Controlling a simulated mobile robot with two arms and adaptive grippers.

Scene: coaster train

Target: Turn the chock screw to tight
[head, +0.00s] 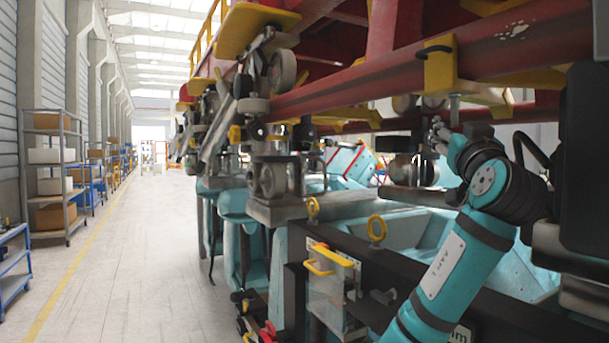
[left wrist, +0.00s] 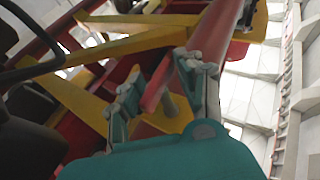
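A short grey screw (head: 455,108), which looks like the chock screw, hangs under a yellow bracket (head: 440,70) on the red rail. In the left wrist view a tan-grey stub (left wrist: 172,106), probably the same screw, shows below yellow plates, between the fingers as seen from the wrist. My left gripper (head: 438,134) is just below and left of the screw, pointing up. In the left wrist view the left gripper (left wrist: 157,85) has its fingers apart, open, with nothing clearly held. Contact with the screw cannot be told. My right gripper is not in view.
The red car frame (head: 370,85) hangs low overhead. A teal machine (head: 405,235) with yellow rings (head: 377,229) stands below. Wheel assemblies (head: 270,180) stand to the left. The aisle (head: 140,250) is clear, with shelves (head: 52,170) at far left.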

